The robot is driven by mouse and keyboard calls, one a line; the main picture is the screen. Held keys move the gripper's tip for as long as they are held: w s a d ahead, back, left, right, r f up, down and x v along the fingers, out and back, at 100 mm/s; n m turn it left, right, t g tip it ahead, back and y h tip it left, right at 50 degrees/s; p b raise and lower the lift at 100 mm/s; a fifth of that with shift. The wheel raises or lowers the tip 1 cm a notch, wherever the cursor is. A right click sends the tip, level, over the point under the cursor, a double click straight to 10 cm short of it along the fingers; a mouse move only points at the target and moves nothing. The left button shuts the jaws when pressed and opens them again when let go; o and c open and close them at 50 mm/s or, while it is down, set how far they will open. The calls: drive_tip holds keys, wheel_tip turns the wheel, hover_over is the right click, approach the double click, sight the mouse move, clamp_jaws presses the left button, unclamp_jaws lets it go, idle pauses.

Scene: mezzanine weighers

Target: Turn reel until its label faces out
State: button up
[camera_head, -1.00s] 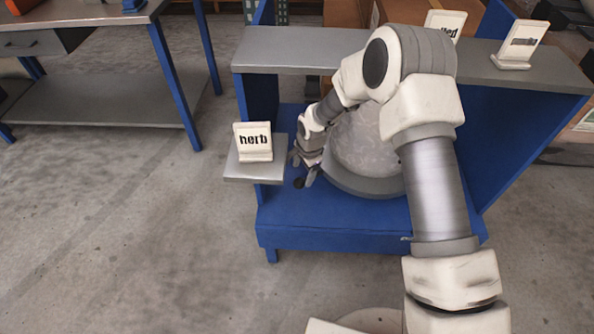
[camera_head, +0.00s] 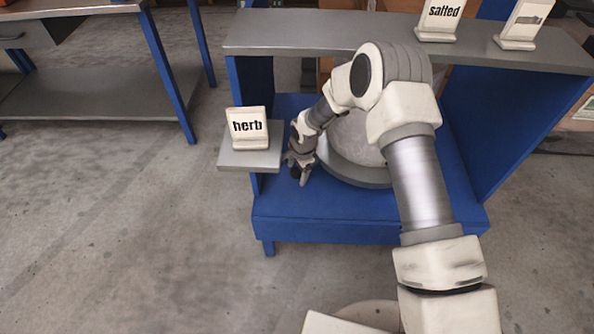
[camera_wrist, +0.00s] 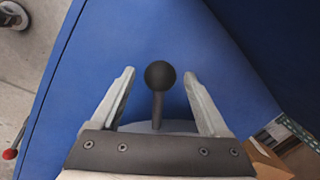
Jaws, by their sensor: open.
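The reel (camera_head: 356,142) is a large pale, mottled round body on a darker grey round base (camera_head: 352,174), inside a blue bay. My arm covers part of it, and I see no label on its visible side. In the wrist view a dark ball knob (camera_wrist: 160,75) on a short post rises from a pale edge. My gripper (camera_head: 299,177) is at the left side of the reel. In the wrist view its two fingers (camera_wrist: 160,80) are open, one on each side of the knob, with visible gaps. I cannot tell whether the knob belongs to the reel.
A "herb" sign (camera_head: 247,128) stands on a small grey side shelf (camera_head: 235,158), close left of my gripper. A grey upper shelf (camera_head: 300,38) bears a "salted" sign (camera_head: 440,18) and another sign (camera_head: 522,22). The blue floor (camera_head: 330,222) in front is clear.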

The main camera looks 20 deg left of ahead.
clamp_jaws()
idle(1.3)
